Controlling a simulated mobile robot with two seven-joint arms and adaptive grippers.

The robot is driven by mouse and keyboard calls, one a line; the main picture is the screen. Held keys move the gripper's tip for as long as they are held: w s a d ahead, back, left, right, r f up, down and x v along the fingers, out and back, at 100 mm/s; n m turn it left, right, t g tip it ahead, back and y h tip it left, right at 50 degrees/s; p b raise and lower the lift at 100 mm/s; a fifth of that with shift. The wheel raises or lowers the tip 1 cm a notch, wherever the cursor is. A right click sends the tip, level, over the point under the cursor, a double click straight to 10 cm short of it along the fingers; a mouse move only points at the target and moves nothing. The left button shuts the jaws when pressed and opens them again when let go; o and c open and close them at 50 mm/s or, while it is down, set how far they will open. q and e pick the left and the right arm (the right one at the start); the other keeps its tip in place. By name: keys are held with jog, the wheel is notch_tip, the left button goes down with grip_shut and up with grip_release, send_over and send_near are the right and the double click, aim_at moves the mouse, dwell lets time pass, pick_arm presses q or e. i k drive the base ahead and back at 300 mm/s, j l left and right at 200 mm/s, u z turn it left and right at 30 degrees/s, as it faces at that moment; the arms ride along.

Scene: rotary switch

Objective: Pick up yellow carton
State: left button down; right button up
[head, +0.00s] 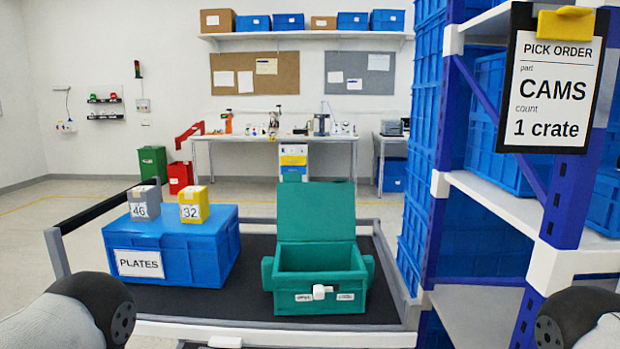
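The yellow carton (194,205), marked 32, stands upright on top of the closed blue PLATES crate (205,255). It is just right of a grey carton (145,203) marked 46, with a small gap between them. Nothing is touching the yellow carton apart from the crate under it. Parts of my two arms show at the lower left and lower right corners, but neither gripper is in view.
A green box (319,308) with its lid raised stands right of the blue crate on the dark cart top (205,303). A blue shelf rack (548,260) with a pick order sign (553,95) rises at the right. A rail (105,207) edges the cart's left side.

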aim_at(195, 207)
jog(key=i+j, duration=0.1)
jog(key=j, duration=0.25)
jog(key=i+j+z, duration=0.1)
jog(key=j, duration=0.25)
jog(key=i+j, duration=0.1)
jog(key=j, duration=0.25)
jog(key=i+j, duration=0.1)
jog(key=j, duration=0.3)
jog(key=i+j+z, duration=0.15)
jog(key=j, duration=0.3)
jog(key=j+z, duration=0.15)
jog(key=j, duration=0.3)
jog(key=i+j+z, duration=0.15)
jog(key=j, duration=0.35)
jog(key=j+z, duration=0.4)
jog(key=j, duration=0.25)
jog(key=k+j+z, duration=0.1)
jog(key=j+z, duration=0.3)
jog(key=j, duration=0.25)
jog(key=j+z, duration=0.35)
jog(key=k+j+z, duration=0.1)
jog(key=j+z, duration=0.3)
jog(key=k+j+z, duration=0.15)
jog(key=j+z, duration=0.2)
